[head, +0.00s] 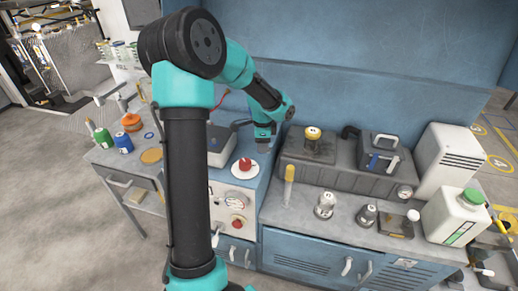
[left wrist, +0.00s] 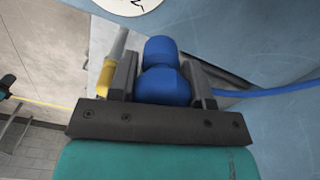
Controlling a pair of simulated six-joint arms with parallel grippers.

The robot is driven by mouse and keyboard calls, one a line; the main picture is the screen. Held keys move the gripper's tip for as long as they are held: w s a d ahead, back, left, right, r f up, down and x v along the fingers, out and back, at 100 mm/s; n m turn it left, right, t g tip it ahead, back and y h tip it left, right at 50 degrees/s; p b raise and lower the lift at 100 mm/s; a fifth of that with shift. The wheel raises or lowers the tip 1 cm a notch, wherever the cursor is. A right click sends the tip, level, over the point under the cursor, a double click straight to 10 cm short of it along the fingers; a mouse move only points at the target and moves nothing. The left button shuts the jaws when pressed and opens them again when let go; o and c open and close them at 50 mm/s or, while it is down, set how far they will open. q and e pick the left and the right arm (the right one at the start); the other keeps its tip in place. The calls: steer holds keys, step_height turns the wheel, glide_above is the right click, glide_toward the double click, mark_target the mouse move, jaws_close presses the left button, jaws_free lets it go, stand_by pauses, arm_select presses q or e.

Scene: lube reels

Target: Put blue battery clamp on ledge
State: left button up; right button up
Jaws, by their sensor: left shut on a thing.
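The blue battery clamp (left wrist: 163,84) sits between the two dark fingers of my left gripper (left wrist: 160,66) in the left wrist view. The fingers are shut on it, and a blue cable runs from it off to the right. In the head view my left gripper (head: 264,146) is over the bench near the red knob, left of a long dark grey raised ledge (head: 300,171). The held clamp is too small to make out there. My right gripper is in neither view.
A yellow-topped jar (head: 312,140) and a dark battery-like box (head: 380,152) with white and blue parts stand on the ledge. In front are an upright yellow-handled tool (head: 289,185), small glass containers (head: 325,205) and a white jug (head: 455,215). A blue panel rises behind.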

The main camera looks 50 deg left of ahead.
arm_select(q)
steer(key=shift+w, duration=0.1)
steer(key=w+a, duration=0.3)
steer(key=a, duration=0.1)
steer(key=w+a+f, duration=0.1)
steer(key=w+a, duration=0.6)
steer(key=a, duration=0.1)
steer(key=shift+w+f, duration=0.25)
steer(key=shift+f, duration=1.8)
steer(key=shift+f, duration=0.1)
steer(key=o, duration=0.9)
steer(key=shift+o, duration=0.2)
